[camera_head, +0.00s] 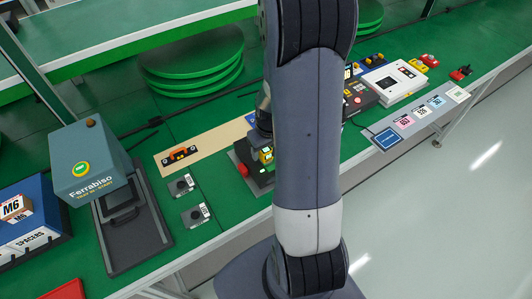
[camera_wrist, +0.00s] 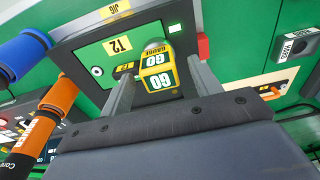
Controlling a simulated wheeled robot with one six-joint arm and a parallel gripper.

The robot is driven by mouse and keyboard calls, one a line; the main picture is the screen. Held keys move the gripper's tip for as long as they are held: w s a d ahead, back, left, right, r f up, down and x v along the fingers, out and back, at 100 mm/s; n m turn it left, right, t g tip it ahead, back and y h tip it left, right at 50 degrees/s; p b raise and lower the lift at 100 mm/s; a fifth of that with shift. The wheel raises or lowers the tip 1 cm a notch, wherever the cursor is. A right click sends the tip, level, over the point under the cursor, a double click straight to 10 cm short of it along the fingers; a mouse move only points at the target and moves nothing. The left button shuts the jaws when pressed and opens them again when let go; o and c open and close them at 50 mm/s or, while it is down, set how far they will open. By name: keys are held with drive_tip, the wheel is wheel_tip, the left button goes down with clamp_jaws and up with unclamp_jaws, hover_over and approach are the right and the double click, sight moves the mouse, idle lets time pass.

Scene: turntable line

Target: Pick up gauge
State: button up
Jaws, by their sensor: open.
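My gripper (camera_wrist: 160,78) is open, with one finger on each side of the gauge. A gap shows beside each finger, and I cannot tell whether either touches. In the head view a yellow part of the gauge (camera_head: 266,155) shows beside my arm, just below my gripper (camera_head: 260,142). My arm hides much of the jig there.
A red block (camera_wrist: 203,46) is at the jig's right side. In the head view a Ferrabiso box (camera_head: 90,165) stands left on the green bench.

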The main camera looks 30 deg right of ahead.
drive_tip(key=shift+f, duration=0.45)
drive_tip(key=shift+c, duration=0.3)
clamp_jaws()
